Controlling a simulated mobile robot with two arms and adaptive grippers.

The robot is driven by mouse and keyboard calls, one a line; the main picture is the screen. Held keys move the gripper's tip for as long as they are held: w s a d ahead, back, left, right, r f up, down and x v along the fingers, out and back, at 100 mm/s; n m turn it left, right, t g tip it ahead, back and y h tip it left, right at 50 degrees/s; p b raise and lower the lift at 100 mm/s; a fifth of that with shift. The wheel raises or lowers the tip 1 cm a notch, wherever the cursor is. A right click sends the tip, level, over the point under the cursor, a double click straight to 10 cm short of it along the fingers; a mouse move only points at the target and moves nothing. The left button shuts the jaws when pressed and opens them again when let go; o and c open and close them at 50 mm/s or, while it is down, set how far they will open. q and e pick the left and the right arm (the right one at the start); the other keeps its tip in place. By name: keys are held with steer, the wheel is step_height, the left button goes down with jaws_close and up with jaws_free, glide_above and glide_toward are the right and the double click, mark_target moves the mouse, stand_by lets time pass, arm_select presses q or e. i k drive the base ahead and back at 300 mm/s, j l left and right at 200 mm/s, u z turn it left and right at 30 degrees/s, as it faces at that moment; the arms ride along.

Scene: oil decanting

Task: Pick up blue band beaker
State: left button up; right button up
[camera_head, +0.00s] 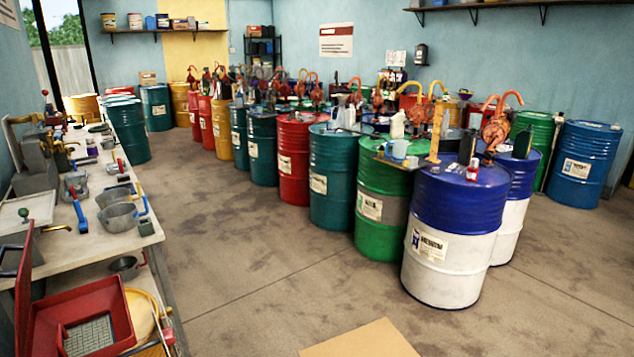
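A small pale blue and white vessel (397,150) stands on top of the green drum (383,205) near the middle right. It looks like a beaker or jug, but it is too small to tell whether it has a blue band. A white bottle (397,125) stands just behind it. Neither of my grippers is in view.
A blue and white drum (440,262) stands in front, with small bottles and an upright yellow piece (436,135) near its top. A cluttered workbench (92,215) runs along the left. Brown cardboard (362,341) lies at the front. The concrete floor between is clear.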

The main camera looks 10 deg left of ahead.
mark_target(74, 180)
steer(key=i+l+z, duration=0.1)
steer(key=i+l, duration=1.1)
steer(key=i+j+u, duration=0.15)
steer(key=i+u, duration=0.85)
steer(key=i+l+u, duration=0.15)
steer(key=i+u, duration=0.45)
steer(key=i, duration=1.5)
steer(key=i+u, duration=0.3)
steer(key=i, duration=0.2)
steer(key=i+l+u, duration=0.15)
steer(key=i+u, duration=0.15)
steer(key=i, duration=0.2)
steer(key=i+l+u, duration=0.3)
steer(key=i, duration=0.2)
steer(key=j, duration=0.1)
